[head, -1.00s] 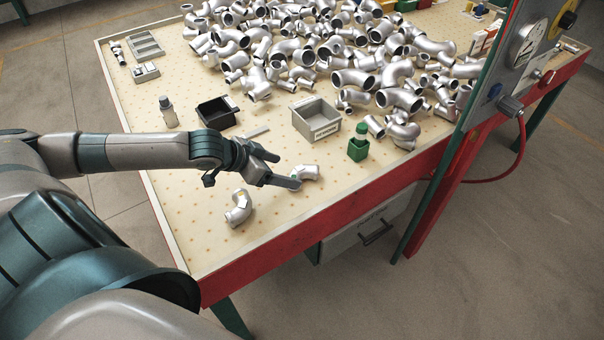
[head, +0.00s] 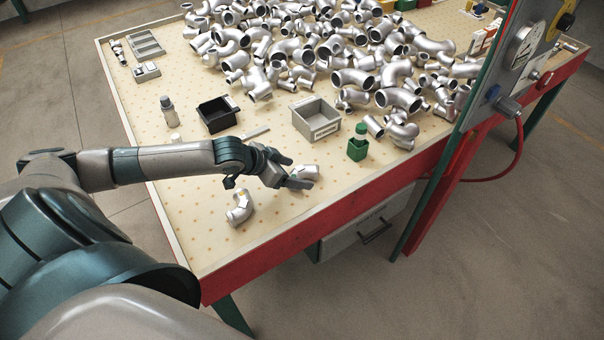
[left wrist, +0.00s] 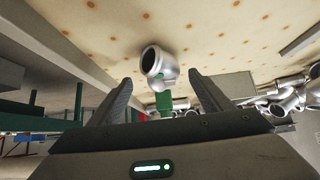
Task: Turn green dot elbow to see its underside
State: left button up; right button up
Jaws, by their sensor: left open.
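A silver pipe elbow (head: 306,171) lies on the pegboard-patterned bench top near its front edge, partly hidden by my left gripper. I cannot make out a green dot on it. My left gripper (head: 301,174) is open, with its fingers around the near side of this elbow. In the left wrist view the elbow (left wrist: 158,62) shows its dark open end, between and just beyond the two open fingertips (left wrist: 161,78). A second silver elbow (head: 239,208), with a yellow mark, lies to the left, nearer the front. My right gripper is not in view.
A large pile of silver fittings (head: 330,55) covers the back. The front right bench edge (head: 340,197) is close.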

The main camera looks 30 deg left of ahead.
aim_at(300, 172)
pick_arm(q)
jog(key=p+x, duration=0.1)
jog(key=x, duration=0.2)
jog(key=shift+w+r, duration=0.15)
jog(key=shift+w, duration=0.1)
jog(key=shift+w+d+f, duration=0.1)
jog(key=shift+w+f, duration=0.1)
jog(key=shift+f, duration=0.2)
jog(key=shift+r, duration=0.1)
jog(key=c, duration=1.5)
